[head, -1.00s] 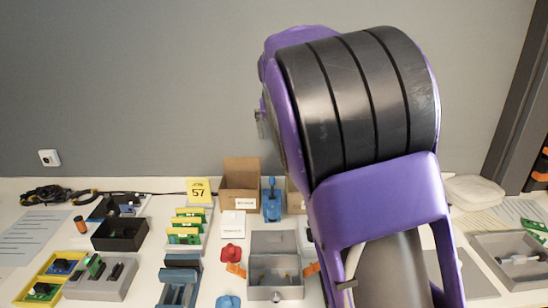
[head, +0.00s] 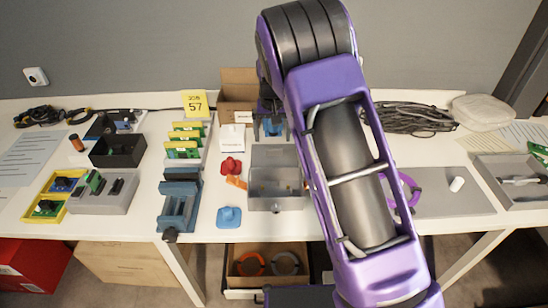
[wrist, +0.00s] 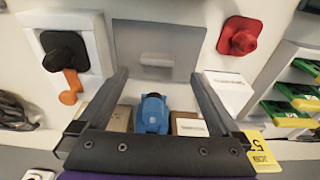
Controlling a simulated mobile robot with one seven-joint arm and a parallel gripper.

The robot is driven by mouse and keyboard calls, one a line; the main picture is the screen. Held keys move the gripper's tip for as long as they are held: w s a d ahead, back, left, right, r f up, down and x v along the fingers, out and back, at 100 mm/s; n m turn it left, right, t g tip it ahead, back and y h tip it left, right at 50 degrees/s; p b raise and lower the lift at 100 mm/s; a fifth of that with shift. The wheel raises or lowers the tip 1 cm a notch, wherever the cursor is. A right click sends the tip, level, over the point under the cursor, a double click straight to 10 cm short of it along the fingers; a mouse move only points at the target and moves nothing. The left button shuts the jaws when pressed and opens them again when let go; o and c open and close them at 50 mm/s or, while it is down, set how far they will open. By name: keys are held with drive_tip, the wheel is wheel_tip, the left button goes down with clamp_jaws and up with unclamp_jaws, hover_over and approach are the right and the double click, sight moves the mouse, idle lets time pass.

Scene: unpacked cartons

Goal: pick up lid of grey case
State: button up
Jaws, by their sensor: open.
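The grey case (head: 277,202) stands on the table near the middle in the head view. Its top looks smoky grey, and I cannot clearly tell the lid from the case there. In the wrist view the lid (wrist: 158,38) is a flat grey panel with a small raised grip near its middle. My gripper (wrist: 160,78) is open and empty, its two fingertips apart near the lid's edge. In the head view my gripper (head: 272,133) is behind the case, partly hidden by my arm. I cannot tell whether the fingers touch the lid.
A blue item (wrist: 153,113) shows between the fingers. A red piece (head: 231,165), a blue piece (head: 229,217) and a blue vise (head: 179,205) stand left of the case. A brown carton (head: 237,86) is behind.

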sight(274, 149)
drive_tip(key=shift+w+d+f+b, duration=0.1)
drive_tip(key=shift+w+f+b, duration=0.1)
drive_tip(key=shift+f, duration=0.75)
drive_tip(key=shift+w+d+f+b, duration=0.1)
drive_tip(key=shift+w+f, duration=0.1)
drive_tip(key=shift+f, duration=0.75)
drive_tip(key=shift+w+f+b, duration=0.15)
drive_tip(key=shift+w+f, duration=0.05)
drive_tip(key=shift+f, duration=0.75)
drive_tip(key=c, duration=1.5)
wheel_tip(274, 149, up, 10)
drive_tip(key=shift+r+p, duration=0.1)
drive_tip(key=shift+p, duration=0.6)
